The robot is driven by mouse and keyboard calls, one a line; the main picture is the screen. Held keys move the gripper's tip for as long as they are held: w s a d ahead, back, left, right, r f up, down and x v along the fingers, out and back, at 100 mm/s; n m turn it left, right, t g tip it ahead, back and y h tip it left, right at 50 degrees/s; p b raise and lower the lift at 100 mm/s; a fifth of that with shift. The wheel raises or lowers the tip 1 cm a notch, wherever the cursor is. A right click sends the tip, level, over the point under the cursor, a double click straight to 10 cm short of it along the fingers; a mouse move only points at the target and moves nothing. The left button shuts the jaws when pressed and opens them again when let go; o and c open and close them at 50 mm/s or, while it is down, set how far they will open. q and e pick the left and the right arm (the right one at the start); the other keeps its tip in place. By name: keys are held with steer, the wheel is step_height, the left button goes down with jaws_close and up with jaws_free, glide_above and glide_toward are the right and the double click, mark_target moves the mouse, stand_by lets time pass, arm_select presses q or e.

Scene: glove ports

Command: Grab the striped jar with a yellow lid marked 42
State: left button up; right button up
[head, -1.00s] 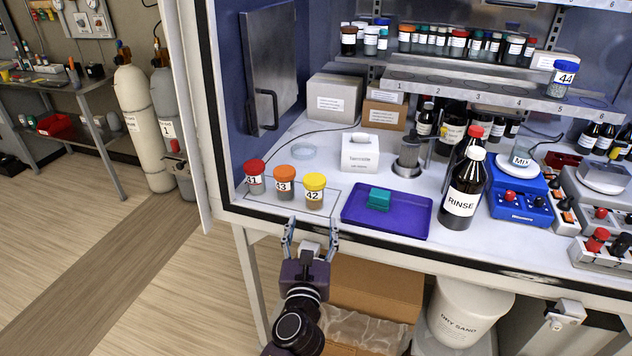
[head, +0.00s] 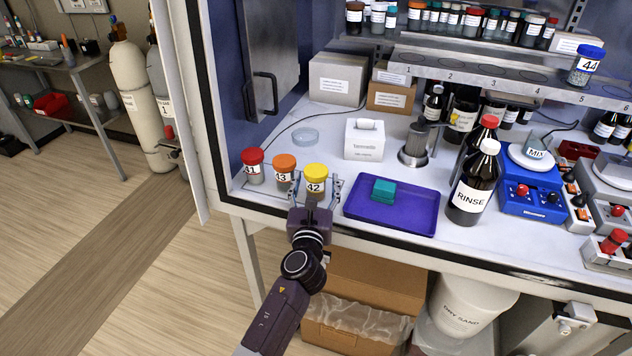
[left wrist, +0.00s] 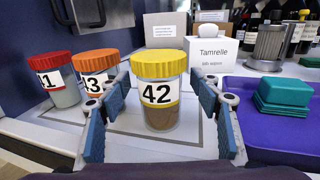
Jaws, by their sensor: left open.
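The jar with a yellow lid marked 42 (head: 316,182) stands upright at the front of the cabinet floor, at the right end of a row of three jars. It shows in the left wrist view (left wrist: 159,103) as a clear jar with brown contents and a white label; I cannot make out stripes. My left gripper (head: 316,190) is open, with one finger on each side of this jar. In the left wrist view the blue finger pads (left wrist: 160,125) stand apart from the jar, with gaps on both sides. My right gripper is not in view.
The orange-lidded jar 43 (head: 285,173) stands close to the left finger, with the red-lidded jar 41 (head: 253,166) beyond it. A purple tray (head: 405,218) with a teal block (head: 384,189) lies to the right. A white tissue box (head: 364,140) stands behind.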

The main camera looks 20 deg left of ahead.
arm_select(q)
steer(key=shift+w, duration=0.3)
steer(key=c, duration=1.3)
steer(key=shift+r, duration=0.1)
